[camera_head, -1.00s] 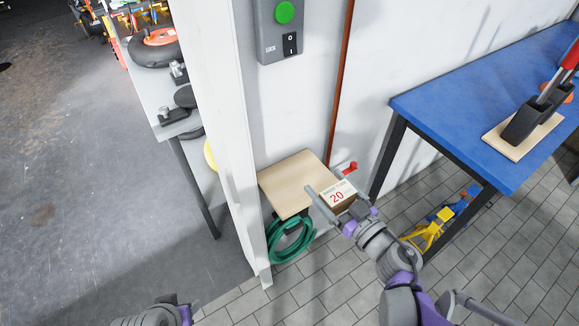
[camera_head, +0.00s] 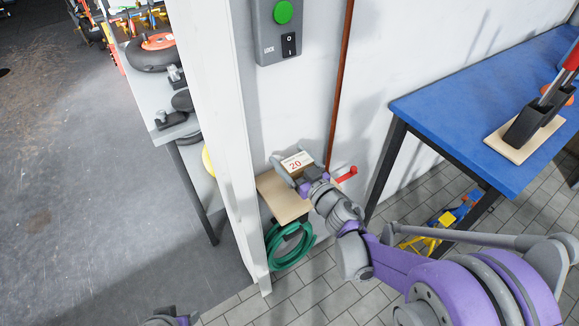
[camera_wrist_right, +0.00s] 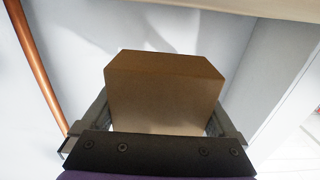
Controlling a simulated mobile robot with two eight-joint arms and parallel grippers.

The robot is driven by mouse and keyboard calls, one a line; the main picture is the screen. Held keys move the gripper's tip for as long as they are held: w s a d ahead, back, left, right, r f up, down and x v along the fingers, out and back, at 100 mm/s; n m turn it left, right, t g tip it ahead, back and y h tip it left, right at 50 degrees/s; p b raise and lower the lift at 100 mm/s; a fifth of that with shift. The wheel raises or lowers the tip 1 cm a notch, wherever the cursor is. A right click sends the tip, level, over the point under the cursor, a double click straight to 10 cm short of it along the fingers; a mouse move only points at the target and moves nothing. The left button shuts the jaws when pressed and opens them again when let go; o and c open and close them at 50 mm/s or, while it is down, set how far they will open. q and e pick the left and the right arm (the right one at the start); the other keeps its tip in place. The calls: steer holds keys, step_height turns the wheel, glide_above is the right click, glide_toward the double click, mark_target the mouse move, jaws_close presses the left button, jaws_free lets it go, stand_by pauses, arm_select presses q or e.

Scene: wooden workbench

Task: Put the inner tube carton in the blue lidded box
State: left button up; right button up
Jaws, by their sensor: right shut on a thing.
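The inner tube carton (camera_head: 297,162), a small box with a white top marked 20, is between the fingers of my right gripper (camera_head: 296,172). The right wrist view shows the brown carton (camera_wrist_right: 165,90) with a finger against each side. My right gripper is shut on it, over or near the back of a small light wooden top (camera_head: 283,204); I cannot tell whether the carton touches it. My left gripper (camera_head: 172,318) shows only in part at the bottom edge, and its fingers are not visible. The blue lidded box is not seen in these views.
A white wall post (camera_head: 215,130) stands left of the wooden top. A coiled green hose (camera_head: 288,245) hangs below it, and a red handle (camera_head: 346,174) is at its right. A blue workbench (camera_head: 470,110) stands right, with a yellow and blue object (camera_head: 440,222) beneath.

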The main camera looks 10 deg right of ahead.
mark_target(290, 166)
steer(key=shift+w+f+b, duration=0.2)
steer(key=shift+f+b, duration=0.25)
steer(key=shift+f, duration=1.3)
steer(key=shift+f, duration=0.25)
steer(key=o, duration=1.1)
steer(key=shift+r, duration=0.1)
